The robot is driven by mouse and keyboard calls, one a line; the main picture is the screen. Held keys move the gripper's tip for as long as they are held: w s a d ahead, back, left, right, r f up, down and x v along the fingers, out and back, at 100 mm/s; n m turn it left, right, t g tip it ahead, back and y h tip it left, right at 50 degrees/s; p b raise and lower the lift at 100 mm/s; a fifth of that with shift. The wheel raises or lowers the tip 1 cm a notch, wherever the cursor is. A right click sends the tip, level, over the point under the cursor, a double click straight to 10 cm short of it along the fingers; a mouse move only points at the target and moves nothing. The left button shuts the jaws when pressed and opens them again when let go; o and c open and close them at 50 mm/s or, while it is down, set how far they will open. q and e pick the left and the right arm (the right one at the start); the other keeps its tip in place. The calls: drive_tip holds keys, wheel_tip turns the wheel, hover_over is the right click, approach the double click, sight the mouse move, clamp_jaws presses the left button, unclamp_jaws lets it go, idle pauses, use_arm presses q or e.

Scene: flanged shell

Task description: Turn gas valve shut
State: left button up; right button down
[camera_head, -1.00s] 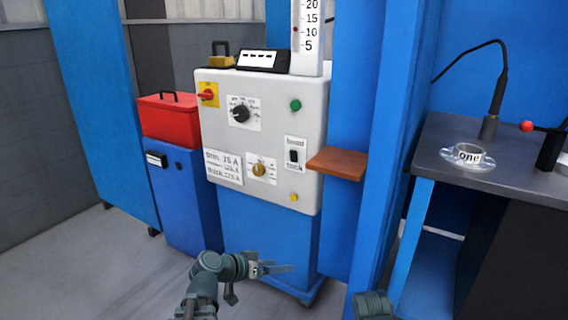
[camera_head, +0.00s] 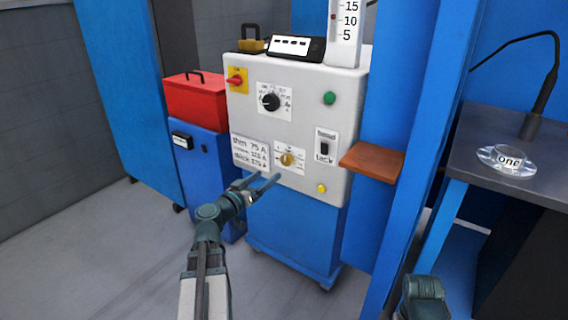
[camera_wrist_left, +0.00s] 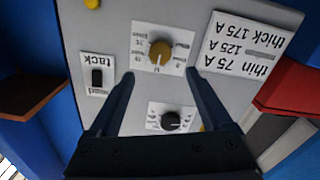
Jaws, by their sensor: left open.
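A brass-coloured round knob (camera_head: 287,159) sits on a small white marked plate low on the grey panel (camera_head: 300,115); its fine lettering is too small to read. No label shows me that it is the gas valve. My left gripper (camera_head: 267,177) is open and empty, just below and left of this knob in the head view. In the left wrist view, upside down, the knob (camera_wrist_left: 160,53) shows beyond and between the two fingertips (camera_wrist_left: 161,74), apart from them. A black dial (camera_head: 270,102) is higher on the panel. My right gripper is out of view.
A red-yellow switch (camera_head: 236,79), green button (camera_head: 329,98), tack toggle (camera_head: 325,148) and yellow button (camera_head: 321,188) are around the panel. A brown shelf (camera_head: 372,162) juts out at right. A red box (camera_head: 196,101) stands left. Floor in front is clear.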

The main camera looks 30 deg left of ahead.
sight(285, 161)
use_arm(q)
drive_tip(key=w, duration=1)
drive_tip(key=shift+d, duration=0.4)
clamp_jaws()
drive_tip(key=shift+n, duration=0.3)
